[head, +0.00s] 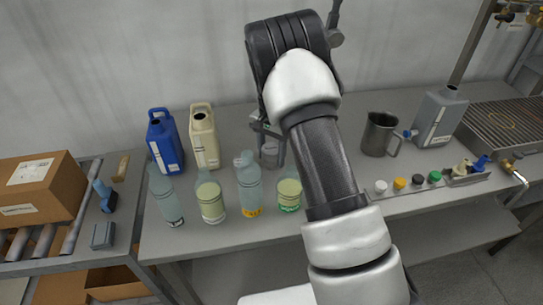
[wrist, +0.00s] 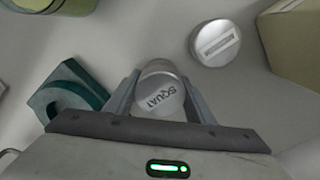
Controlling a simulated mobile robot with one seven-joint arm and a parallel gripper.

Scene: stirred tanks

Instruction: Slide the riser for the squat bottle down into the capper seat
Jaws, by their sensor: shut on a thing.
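The riser for the squat bottle (wrist: 160,93) is a short grey cylinder with "SQUAT" on its top face. In the wrist view my gripper (wrist: 160,100) is shut on it, one finger on each side. To its left is a dark green block with a rounded opening (wrist: 66,92); it may be part of the capper, but I cannot tell whether it is the seat. The riser is beside this block, apart from it. In the head view my arm covers much of this area, and the gripper shows only partly near the back of the bench.
A second grey disc with a label (wrist: 215,42) lies at upper right in the wrist view. Several bottles stand left of my arm, with a blue jug (head: 165,142) and a cream jug (head: 204,138) behind. A metal pitcher (head: 378,134) and several caps are on the right.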

